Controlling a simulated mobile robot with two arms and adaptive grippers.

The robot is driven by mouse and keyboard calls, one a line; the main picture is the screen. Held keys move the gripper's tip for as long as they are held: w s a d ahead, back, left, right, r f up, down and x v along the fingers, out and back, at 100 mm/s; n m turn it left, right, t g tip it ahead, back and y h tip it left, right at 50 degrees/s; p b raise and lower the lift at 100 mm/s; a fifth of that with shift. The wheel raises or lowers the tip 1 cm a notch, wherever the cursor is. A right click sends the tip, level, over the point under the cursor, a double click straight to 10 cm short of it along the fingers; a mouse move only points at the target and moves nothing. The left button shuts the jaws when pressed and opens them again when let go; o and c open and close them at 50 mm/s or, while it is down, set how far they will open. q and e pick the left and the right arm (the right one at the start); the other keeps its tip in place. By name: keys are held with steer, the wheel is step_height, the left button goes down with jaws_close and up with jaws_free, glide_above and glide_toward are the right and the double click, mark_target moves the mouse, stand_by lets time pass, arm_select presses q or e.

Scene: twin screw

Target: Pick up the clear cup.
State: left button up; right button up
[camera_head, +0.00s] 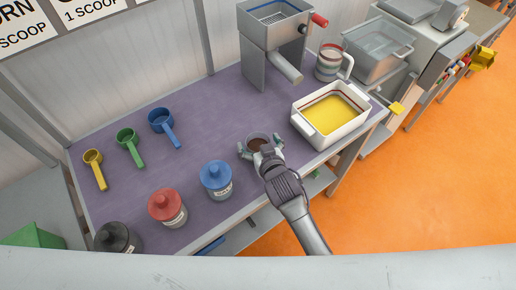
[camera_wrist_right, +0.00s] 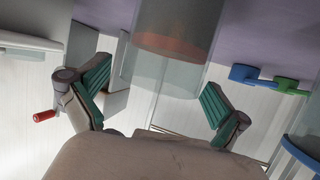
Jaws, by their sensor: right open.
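The clear cup (camera_head: 257,138), with something brown in its bottom, stands on the purple tabletop (camera_head: 215,115) near the front edge. In the right wrist view the cup (camera_wrist_right: 172,60) appears upside down between the fingers, its brown contents towards the top. My right gripper (camera_head: 261,148) reaches in from the front with its fingers spread on either side of the cup. It also shows in the right wrist view (camera_wrist_right: 155,92), where its green pads look apart from the cup wall. My left gripper is not in view.
A white tray of yellow stuff (camera_head: 332,113) stands right of the cup. A blue-lidded jar (camera_head: 216,178) and a red-lidded jar (camera_head: 167,207) stand left. Blue (camera_head: 163,122), green (camera_head: 129,143) and yellow (camera_head: 95,165) scoops lie behind them. A metal hopper machine (camera_head: 270,40) stands at the back.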

steer(key=shift+w+a+f, duration=0.1)
steer(key=shift+w, duration=0.1)
steer(key=shift+s, duration=0.1)
steer(key=shift+c, duration=1.2)
steer(key=c, duration=1)
steer(key=shift+c, duration=0.5)
